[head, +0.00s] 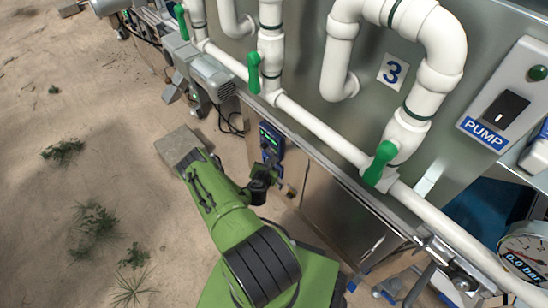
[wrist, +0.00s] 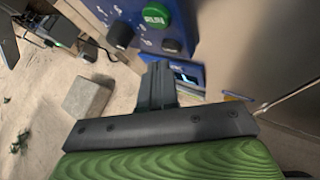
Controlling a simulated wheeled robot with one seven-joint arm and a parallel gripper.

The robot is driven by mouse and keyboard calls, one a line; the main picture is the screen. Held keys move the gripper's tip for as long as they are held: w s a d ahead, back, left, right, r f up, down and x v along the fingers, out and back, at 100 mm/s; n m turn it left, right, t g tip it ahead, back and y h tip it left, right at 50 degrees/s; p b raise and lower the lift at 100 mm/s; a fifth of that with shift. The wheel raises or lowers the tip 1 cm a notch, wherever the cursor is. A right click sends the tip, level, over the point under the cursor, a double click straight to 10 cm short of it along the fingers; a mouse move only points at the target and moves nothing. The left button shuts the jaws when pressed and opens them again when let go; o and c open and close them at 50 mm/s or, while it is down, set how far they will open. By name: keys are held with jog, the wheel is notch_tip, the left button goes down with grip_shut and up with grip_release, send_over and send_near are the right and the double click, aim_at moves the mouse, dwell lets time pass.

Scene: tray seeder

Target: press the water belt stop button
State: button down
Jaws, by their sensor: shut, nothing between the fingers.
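A blue control box (wrist: 205,22) fills the top of the wrist view. It carries a green button (wrist: 156,15) with white lettering, a black knob (wrist: 119,35) to its left and a dark round button (wrist: 172,46) below it. I cannot read which one is the stop button. In the head view the control box (head: 271,141) is small, below the white pipe. My gripper (wrist: 160,68) is shut and empty. Its tips show just below the dark button; I cannot tell whether they touch the box. In the head view my gripper (head: 266,172) is at the box, partly hidden.
A steel machine panel (head: 340,205) stands right of the box. White pipes with green valve handles (head: 380,163) run above. A grey motor (head: 212,77) sits up left. A concrete block (wrist: 87,99) lies on the sand. A pump switch (head: 505,108) is far right.

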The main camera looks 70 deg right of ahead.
jog(key=shift+w+a+p, duration=0.25)
jog(key=shift+w+a, duration=0.2)
jog(key=shift+a, duration=0.45)
jog(key=shift+w+a+p, duration=0.2)
jog(key=shift+w+a, duration=0.2)
jog(key=shift+a, duration=0.45)
jog(key=shift+w+a+p, duration=0.25)
jog(key=shift+w+a, duration=0.2)
jog(key=shift+a, duration=0.45)
